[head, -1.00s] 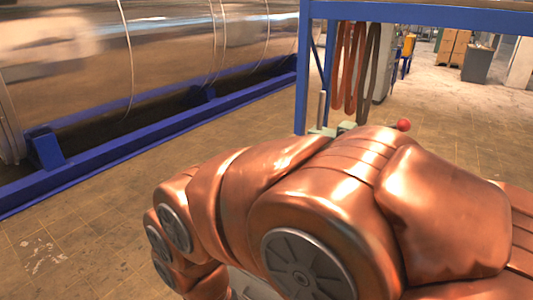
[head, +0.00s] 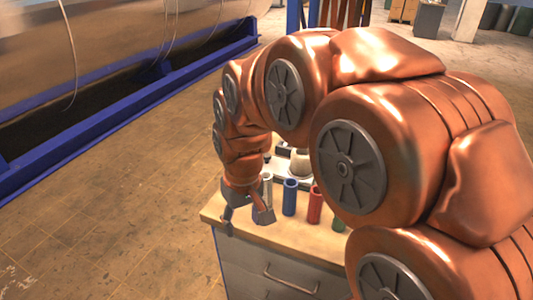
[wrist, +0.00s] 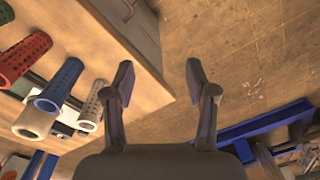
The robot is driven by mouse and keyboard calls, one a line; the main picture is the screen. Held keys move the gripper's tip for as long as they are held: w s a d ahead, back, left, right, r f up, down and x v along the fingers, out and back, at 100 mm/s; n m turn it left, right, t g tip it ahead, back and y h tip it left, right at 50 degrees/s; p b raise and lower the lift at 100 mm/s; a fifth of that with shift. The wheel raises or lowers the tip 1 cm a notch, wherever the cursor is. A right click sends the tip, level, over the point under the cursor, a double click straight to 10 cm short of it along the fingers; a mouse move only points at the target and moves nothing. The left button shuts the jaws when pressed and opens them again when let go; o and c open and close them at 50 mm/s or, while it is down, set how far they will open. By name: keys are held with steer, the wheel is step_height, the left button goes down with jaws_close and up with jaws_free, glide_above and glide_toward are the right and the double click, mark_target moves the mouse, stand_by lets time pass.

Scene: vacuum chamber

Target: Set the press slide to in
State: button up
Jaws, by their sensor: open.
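I cannot make out the press or its slide in either current view; my arm covers much of the bench in the head view. My gripper (head: 248,216) points down at the left front corner of the wooden bench top (head: 236,221). In the wrist view, my gripper (wrist: 160,78) is open and empty, its fingers apart, with the bench edge and floor beyond them.
Pale, blue (head: 290,197), red (head: 315,204) and green (head: 339,222) tubes stand on the bench, right of my gripper. A pale rounded object (head: 300,163) is behind them. Drawers (head: 290,278) are below. Floor (head: 110,200) is clear at left.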

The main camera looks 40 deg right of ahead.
steer(key=w+d+m+t, duration=0.1)
steer(key=w+d+t, duration=0.1)
steer(key=w+d, duration=1.15)
steer(key=m+t+h, duration=0.1)
steer(key=t+h, duration=0.1)
glide_toward(267, 155)
steer(key=x, duration=0.2)
steer(key=p+x, duration=0.1)
steer(key=x, duration=0.5)
steer(key=shift+w+d+f, duration=0.15)
steer(key=shift+f, duration=0.2)
jaws_close()
